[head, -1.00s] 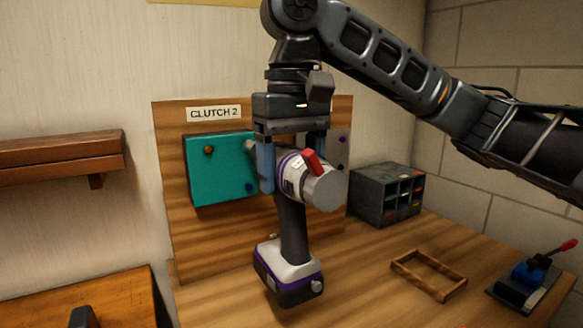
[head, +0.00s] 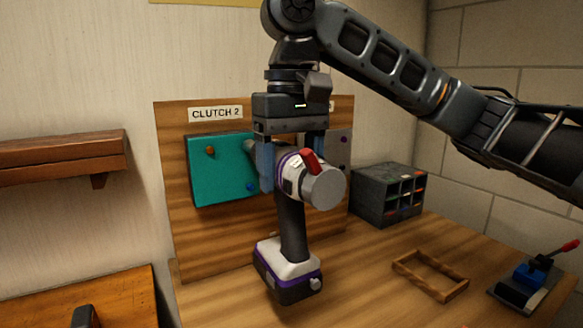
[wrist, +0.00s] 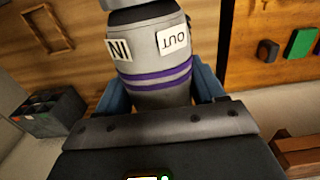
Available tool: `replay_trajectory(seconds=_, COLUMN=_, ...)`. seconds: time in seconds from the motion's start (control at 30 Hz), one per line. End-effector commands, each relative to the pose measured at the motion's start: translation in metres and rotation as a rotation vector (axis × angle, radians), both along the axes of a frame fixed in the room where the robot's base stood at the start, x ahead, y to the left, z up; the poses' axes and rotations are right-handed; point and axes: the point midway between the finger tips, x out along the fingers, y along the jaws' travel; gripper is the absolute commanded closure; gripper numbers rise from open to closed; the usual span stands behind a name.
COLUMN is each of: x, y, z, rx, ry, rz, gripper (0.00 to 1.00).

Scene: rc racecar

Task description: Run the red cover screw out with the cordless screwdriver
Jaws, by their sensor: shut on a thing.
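My gripper (head: 291,168) is shut on the cordless screwdriver (head: 292,225), its blue fingers on either side of the white and purple body. The screwdriver hangs upright, with its battery foot low, over the bench. Its grey nose reaches back to the teal cover (head: 221,172) under the "CLUTCH 2" label; I cannot tell if the tip touches. A red lever (head: 311,161) sits on the body. The wrist view shows the screwdriver body (wrist: 155,70) with IN and OUT labels. The cover shows an orange-brown screw (head: 210,151) and a blue screw (head: 251,187).
A dark compartment box (head: 389,195) stands on the bench at right. A wooden frame (head: 430,275) and a blue device with a red handle (head: 532,272) lie nearer the front. A brown shelf (head: 62,155) is on the left wall. Bare bench lies between.

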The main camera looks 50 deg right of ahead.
Motion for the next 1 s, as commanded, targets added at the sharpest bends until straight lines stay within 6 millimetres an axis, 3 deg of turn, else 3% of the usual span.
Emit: replay_trajectory(seconds=1.0, x=0.0076, y=-0.0031, z=0.0013, rx=0.000, ry=-0.002, rz=-0.001, gripper=0.86)
